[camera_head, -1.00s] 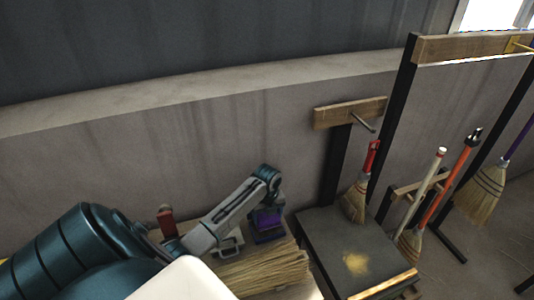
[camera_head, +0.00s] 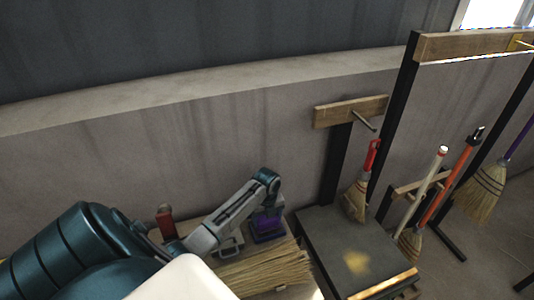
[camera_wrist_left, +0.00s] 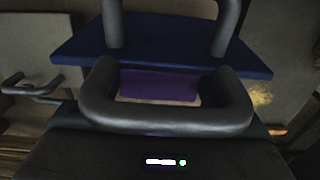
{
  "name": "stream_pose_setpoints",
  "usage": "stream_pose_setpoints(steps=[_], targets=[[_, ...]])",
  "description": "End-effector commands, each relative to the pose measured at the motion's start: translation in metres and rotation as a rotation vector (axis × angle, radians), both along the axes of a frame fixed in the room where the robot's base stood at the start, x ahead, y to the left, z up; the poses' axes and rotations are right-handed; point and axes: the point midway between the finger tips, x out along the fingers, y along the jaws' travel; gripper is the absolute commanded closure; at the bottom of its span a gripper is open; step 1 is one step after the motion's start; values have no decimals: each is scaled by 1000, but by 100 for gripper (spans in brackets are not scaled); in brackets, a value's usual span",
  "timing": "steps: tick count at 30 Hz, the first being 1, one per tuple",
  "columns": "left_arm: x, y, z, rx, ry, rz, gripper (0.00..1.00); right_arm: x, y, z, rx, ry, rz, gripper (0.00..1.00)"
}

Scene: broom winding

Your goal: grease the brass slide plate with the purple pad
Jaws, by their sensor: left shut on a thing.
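The purple pad (camera_head: 268,229) sits at the far right end of the bench by the wall, under my left wrist. In the left wrist view its blue plate (camera_wrist_left: 160,42) carries a grey handle, and purple (camera_wrist_left: 158,85) shows through the handle loop nearest the camera. My left gripper (camera_head: 266,208) points down at the pad and is shut on its handle; the grip itself is largely hidden. A yellow, brass-like patch (camera_head: 357,262) lies on the dark table top to the right; I cannot tell whether it is the slide plate. My right gripper is out of view.
A second grey handle (camera_head: 231,246) stands left of the pad. A straw bundle (camera_head: 262,270) lies in front of it. The dark table (camera_head: 325,240) has a brush (camera_head: 357,200) above its back edge. Posts and several brooms stand farther right.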

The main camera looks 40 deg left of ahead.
Motion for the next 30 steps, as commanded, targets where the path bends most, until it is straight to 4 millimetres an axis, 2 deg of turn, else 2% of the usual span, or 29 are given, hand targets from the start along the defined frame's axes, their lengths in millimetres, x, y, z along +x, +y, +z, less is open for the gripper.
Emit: stream_pose_setpoints(steps=[30], targets=[[0, 0, -6, 0, 0, 0, 52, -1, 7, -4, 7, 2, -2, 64]])
